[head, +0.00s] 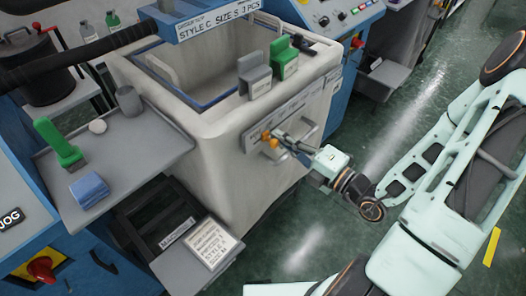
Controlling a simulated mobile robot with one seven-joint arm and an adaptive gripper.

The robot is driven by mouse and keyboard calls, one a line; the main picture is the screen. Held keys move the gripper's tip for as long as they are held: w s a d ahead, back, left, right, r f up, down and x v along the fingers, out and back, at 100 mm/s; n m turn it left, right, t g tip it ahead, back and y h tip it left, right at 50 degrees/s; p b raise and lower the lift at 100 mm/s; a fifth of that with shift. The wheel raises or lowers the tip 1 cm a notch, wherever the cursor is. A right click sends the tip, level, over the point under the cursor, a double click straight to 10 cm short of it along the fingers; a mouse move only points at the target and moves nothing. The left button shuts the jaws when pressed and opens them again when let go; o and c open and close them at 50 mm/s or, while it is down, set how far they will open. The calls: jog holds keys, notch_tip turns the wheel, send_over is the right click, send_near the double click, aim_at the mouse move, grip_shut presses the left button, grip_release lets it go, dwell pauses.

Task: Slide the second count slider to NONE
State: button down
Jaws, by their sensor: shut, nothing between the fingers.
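The count slider panel (252,139) is a grey strip on the front of the large pale bin. Two small orange knobs (268,138) show near its left part, close together. The panel's lettering is too small to read, so I cannot tell which knob is the second slider or where NONE is marked. My gripper (281,137) is shut and empty, with its fingertips right by the orange knobs from the right. I cannot tell whether they touch. The gripper covers part of the panel.
The pale bin (205,135) has a grey block (254,75) and a green block (284,58) on its rim. A grey handle (307,130) sticks out near my gripper. A grey shelf (140,150) stands left. The green floor in front is open.

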jog(key=shift+s+a, duration=0.45)
jog(key=shift+s+a+r+p, duration=0.1)
jog(key=shift+s+a+p, duration=0.35)
jog(key=shift+p, duration=0.7)
jog(key=shift+w+d+p, duration=0.35)
jog(key=shift+w+d, duration=0.1)
jog(key=shift+d, duration=0.1)
jog(key=p+v, duration=0.1)
jog(key=v, duration=0.7)
jog(key=shift+a, duration=0.1)
